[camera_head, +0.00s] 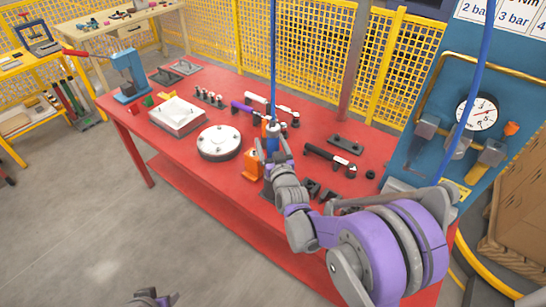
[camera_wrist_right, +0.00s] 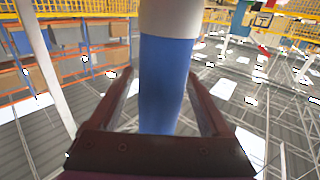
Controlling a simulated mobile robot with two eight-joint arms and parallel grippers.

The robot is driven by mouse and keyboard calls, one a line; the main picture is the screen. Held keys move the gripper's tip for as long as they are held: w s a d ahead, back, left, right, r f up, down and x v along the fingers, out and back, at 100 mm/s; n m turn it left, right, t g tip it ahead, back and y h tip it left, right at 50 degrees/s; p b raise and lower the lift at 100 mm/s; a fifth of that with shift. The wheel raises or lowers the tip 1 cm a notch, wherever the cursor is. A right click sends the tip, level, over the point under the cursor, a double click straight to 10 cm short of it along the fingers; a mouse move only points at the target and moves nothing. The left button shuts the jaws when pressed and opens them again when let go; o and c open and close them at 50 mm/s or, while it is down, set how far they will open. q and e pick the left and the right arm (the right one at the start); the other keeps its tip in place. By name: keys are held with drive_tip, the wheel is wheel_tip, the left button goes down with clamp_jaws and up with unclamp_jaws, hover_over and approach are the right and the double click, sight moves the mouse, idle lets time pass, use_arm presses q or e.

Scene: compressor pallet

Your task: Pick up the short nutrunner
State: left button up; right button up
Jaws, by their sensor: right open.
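A blue upright cylinder (camera_head: 272,142) stands by the front middle of the red table, beneath a hanging blue hose; it looks like the short nutrunner, though its lower part is hidden. My right gripper (camera_head: 275,150) is at it. In the right wrist view the blue body (camera_wrist_right: 162,85) with a pale collar rises between the two dark fingers of my right gripper (camera_wrist_right: 160,100). The fingers are open, with a gap on each side of the body. My left gripper (camera_head: 152,298) shows only in part at the bottom edge of the head view; its jaws are unclear.
The red table (camera_head: 185,155) carries a purple-handled tool (camera_head: 243,107), a black tool (camera_head: 330,158), a round silver cover (camera_head: 219,142), a pale tray (camera_head: 176,116) and a blue press (camera_head: 129,78). An orange block (camera_head: 252,165) is just left of my right gripper. A blue gauge panel (camera_head: 500,75) stands right.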

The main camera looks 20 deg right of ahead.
drive_tip(key=shift+s, duration=0.1)
drive_tip(key=shift+c, duration=1)
clamp_jaws()
